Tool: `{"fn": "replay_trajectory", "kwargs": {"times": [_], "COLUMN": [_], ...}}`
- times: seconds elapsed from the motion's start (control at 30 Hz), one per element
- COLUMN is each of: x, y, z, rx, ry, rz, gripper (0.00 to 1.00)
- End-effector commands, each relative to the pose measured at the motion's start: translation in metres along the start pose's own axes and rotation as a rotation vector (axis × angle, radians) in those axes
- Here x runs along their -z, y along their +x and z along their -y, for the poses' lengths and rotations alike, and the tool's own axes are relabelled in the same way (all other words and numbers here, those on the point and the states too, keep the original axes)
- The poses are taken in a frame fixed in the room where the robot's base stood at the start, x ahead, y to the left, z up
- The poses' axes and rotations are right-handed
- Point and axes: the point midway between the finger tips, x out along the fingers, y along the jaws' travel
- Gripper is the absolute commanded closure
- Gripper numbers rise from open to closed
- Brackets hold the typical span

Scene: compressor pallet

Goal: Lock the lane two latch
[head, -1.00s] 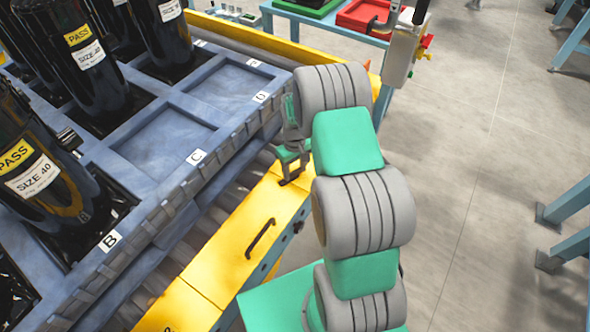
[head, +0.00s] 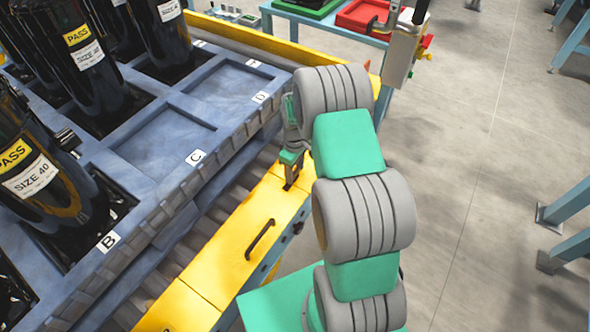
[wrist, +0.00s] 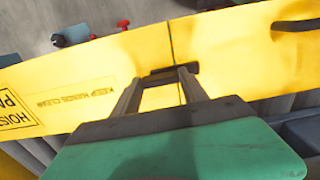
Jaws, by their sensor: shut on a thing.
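A yellow rail cover (head: 222,262) runs beside the blue pallet. A small dark latch (wrist: 172,71) sits in the yellow surface, near a seam in the wrist view. My gripper (head: 289,181) points down at it in the head view. In the wrist view, the two fingers of my gripper (wrist: 162,76) reach the latch and are shut on it. The fingertips and the arm hide part of the latch, so its exact angle is hard to tell.
A black handle (head: 260,239) stands on the cover nearer the camera. The blue pallet (head: 160,200) carries tall black compressors (head: 35,165). A grey control box (head: 402,55) and a red tray (head: 365,17) are at the back.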

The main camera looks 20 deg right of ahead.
Motion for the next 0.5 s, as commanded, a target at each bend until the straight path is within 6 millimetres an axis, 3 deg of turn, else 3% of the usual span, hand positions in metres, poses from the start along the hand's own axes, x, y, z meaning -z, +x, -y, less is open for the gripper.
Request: {"fn": "replay_trajectory", "kwargs": {"times": [0.17,0.2,0.43,0.5], "x": [0.0015,0.0015,0.0007,0.0005], "y": [-0.0014,-0.0014,-0.0007,-0.0005], "z": [-0.001,-0.001,-0.0006,-0.0006], "rx": [-0.003,-0.003,-0.001,-0.001], "ry": [-0.002,-0.002,0.0,0.0], "rz": [-0.004,-0.004,-0.002,-0.001], "gripper": [0.9,0.47,0.28,0.27]}}
